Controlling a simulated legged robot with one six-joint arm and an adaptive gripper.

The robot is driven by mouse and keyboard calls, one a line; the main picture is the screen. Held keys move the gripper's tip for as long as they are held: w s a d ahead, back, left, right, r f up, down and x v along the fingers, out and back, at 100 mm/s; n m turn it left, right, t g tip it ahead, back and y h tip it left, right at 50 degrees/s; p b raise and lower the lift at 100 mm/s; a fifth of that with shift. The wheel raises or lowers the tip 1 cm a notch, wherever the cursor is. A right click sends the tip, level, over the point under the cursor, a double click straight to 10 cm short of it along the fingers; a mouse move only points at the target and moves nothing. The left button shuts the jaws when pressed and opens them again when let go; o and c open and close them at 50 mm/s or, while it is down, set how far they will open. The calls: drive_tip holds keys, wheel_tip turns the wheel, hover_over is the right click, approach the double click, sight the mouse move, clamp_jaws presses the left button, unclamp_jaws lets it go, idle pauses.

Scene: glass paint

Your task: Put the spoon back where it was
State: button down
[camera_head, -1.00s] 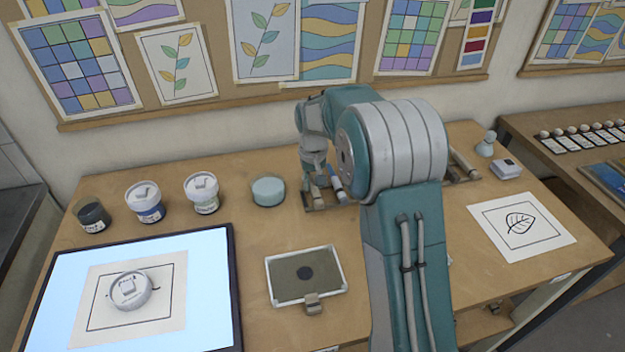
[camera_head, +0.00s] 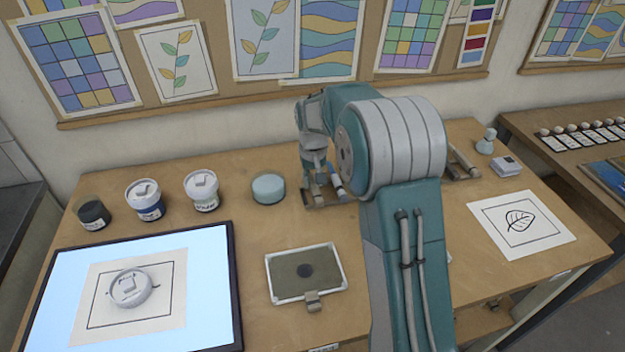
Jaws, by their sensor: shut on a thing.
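My gripper (camera_head: 314,172) is seen past my own arm, low over the small wooden rack (camera_head: 322,205) at the back middle of the table. It is shut on the spoon, whose shape is too small and too covered by the gripper to make out. The rack holds at least one pale, rod-like tool (camera_head: 337,186) just right of my gripper. The rest of the rack is hidden behind my arm. I cannot tell whether the spoon touches the rack.
A pale blue round pot (camera_head: 268,188) stands left of the rack. Lidded paint jars (camera_head: 202,190) and a dark jar (camera_head: 93,214) stand further left. A framed grey plate (camera_head: 305,273) lies in front. A lit panel (camera_head: 215,290) with a white-lidded jar (camera_head: 129,288) fills the front left.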

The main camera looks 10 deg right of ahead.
drive_tip(key=shift+f, duration=0.3)
idle(0.4)
drive_tip(key=shift+c, duration=2.1)
unclamp_jaws()
